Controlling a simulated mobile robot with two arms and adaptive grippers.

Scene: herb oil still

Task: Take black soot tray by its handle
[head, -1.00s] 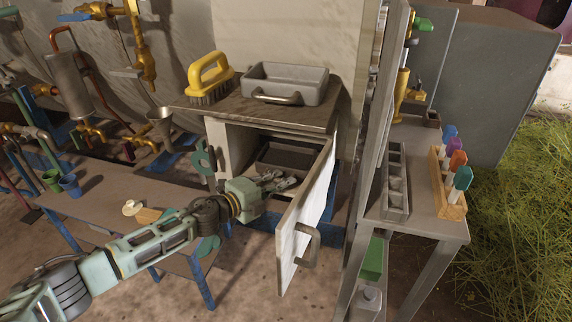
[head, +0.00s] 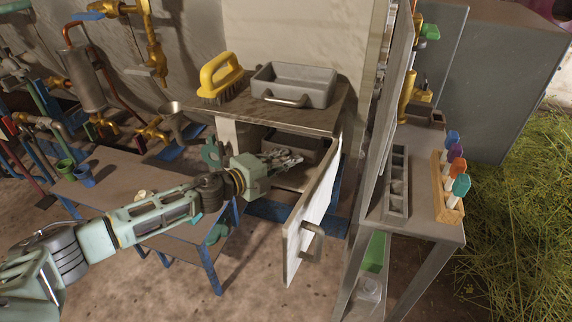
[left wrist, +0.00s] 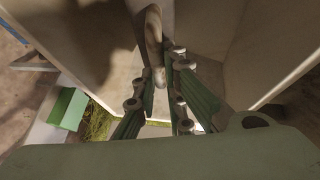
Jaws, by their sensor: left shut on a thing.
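The dark soot tray (head: 305,148) sits inside the open cabinet below the worktop in the head view, partly hidden by my left gripper. My left gripper (head: 290,157) reaches into the cabinet opening at the tray's front. In the left wrist view its fingers (left wrist: 163,82) are closed around a rounded bar (left wrist: 155,42), which looks like the tray's handle. The handle itself is too small and covered to make out in the head view. My right gripper does not show.
The cabinet door (head: 310,215) stands open to the right of my left gripper. A grey tray (head: 293,86) and a yellow brush (head: 220,78) stand on the cabinet top (head: 255,118). A low table (head: 130,185) with cups is at left; a rack (head: 448,195) is at right.

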